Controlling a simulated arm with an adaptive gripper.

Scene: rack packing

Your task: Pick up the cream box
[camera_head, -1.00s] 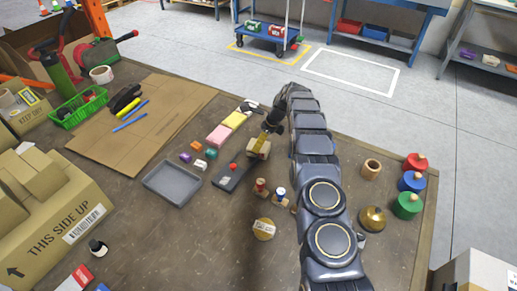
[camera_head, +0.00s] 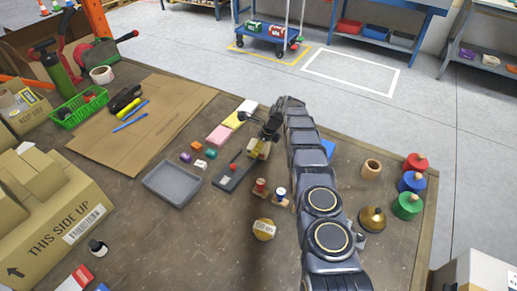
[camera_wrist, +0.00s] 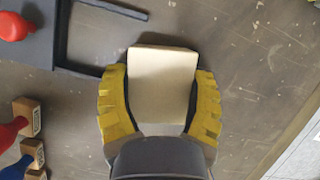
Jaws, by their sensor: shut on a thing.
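The cream box (camera_head: 258,150) stands near the middle of the table, partly covered by my gripper (camera_head: 264,143). In the wrist view the cream box (camera_wrist: 163,82) lies between the two yellow fingers of my gripper (camera_wrist: 160,95), with a finger along each side. My gripper is shut on it. I cannot tell whether the box touches the table.
A dark tray (camera_wrist: 78,52) with a red-topped piece (camera_wrist: 12,27) is close at the left. Figures with red (camera_head: 260,187) and blue (camera_head: 280,195) parts stand in front. A grey tray (camera_head: 157,188) is further left. Wooden and coloured pieces stand at right.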

